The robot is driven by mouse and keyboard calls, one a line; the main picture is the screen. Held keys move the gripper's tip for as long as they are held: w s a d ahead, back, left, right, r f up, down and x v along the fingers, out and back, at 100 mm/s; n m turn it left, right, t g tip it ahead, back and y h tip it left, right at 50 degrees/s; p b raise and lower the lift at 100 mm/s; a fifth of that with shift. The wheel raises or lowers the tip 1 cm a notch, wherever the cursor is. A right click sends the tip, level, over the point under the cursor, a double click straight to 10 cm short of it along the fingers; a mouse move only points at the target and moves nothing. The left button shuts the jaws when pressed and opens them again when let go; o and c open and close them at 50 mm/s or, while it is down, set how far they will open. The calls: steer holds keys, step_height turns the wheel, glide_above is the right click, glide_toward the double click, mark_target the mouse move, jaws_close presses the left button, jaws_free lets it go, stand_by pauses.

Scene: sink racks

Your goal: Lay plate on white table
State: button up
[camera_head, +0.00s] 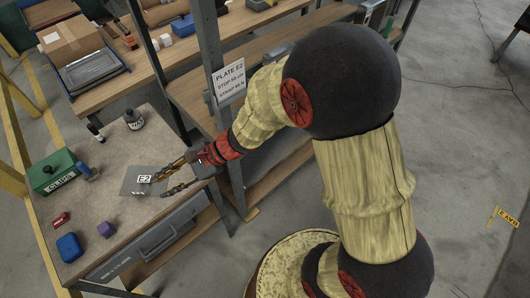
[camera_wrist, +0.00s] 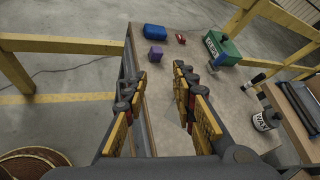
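A flat grey plate (camera_head: 130,184) with a white "E2" label lies on the light beige-grey table top (camera_head: 98,203) in the head view. My gripper (camera_head: 160,186) is over the plate's right part, its two fingers spread. In the wrist view my gripper (camera_wrist: 161,76) is open, with a clear gap between the fingers and the table top (camera_wrist: 160,52) beyond. No clearly white table shows.
The table holds a green "CLIPS" box (camera_head: 50,178), a blue bin (camera_head: 69,247), a purple block (camera_head: 106,229), a red item (camera_head: 60,219) and a wax jar (camera_head: 134,121). A post with a "PLATE E2" sign (camera_head: 228,83) stands close beside my arm. Wooden shelves (camera_head: 255,50) lie behind.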

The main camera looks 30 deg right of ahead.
steer(key=s+d+r+n+g+h, duration=0.1)
steer(key=s+d+r+n+h, duration=0.3)
steer(key=s+d+r+n, duration=0.35)
steer(key=s+d+r+n+t+h, duration=0.2)
steer(key=s+d+r+n+h, duration=0.1)
steer(key=d, duration=0.5)
steer(key=s+d+r+n+t+h, duration=0.2)
steer(key=s+d+r+n+h, duration=0.2)
steer(key=d, duration=0.5)
steer(key=shift+r+n+h, duration=0.35)
steer(key=shift+r+h, duration=0.25)
steer(key=shift+r, duration=0.25)
steer(key=shift+s, duration=0.15)
